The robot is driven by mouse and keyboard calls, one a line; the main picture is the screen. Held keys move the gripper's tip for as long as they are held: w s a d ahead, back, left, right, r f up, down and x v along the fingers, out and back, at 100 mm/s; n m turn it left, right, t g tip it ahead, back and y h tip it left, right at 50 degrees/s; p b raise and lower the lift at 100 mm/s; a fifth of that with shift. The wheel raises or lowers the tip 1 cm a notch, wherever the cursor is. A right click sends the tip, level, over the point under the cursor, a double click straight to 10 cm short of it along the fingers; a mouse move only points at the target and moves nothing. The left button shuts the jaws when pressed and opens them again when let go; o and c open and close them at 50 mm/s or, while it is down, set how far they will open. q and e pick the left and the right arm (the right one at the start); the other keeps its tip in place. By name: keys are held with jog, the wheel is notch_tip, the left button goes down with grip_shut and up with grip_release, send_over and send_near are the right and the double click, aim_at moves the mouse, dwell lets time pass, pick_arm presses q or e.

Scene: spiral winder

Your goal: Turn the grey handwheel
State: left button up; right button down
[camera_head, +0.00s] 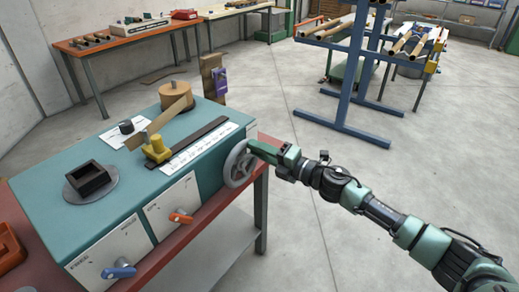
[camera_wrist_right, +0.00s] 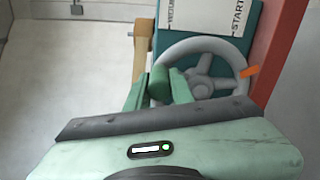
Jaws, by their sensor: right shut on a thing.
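The grey handwheel (camera_head: 238,170) is on the right end of the teal winder housing (camera_head: 95,155) in the head view. In the right wrist view the handwheel (camera_wrist_right: 203,64) shows its spokes, hub and part of its rim. My right gripper (camera_head: 254,147) reaches in from the right to the upper rim. In the right wrist view its green fingers (camera_wrist_right: 160,88) are shut around a dark green upright grip at the wheel's left side. The gripper body hides the lower rim. My left gripper is in neither view.
On the housing are a brown roll (camera_head: 175,94), a yellow block (camera_head: 157,150) and a dark square holder (camera_head: 88,178). An orange lever (camera_head: 181,217) and a blue lever (camera_head: 119,269) stick out of the front. Open floor lies right of the bench, with a blue rack (camera_head: 345,105) behind.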

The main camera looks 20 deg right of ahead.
jog(key=c, duration=1.2)
grip_release()
jog(key=shift+c, duration=0.2)
jog(key=b+v, duration=0.1)
jog(key=v, duration=0.7)
jog(key=shift+b, duration=0.4)
jog(key=shift+a, duration=0.1)
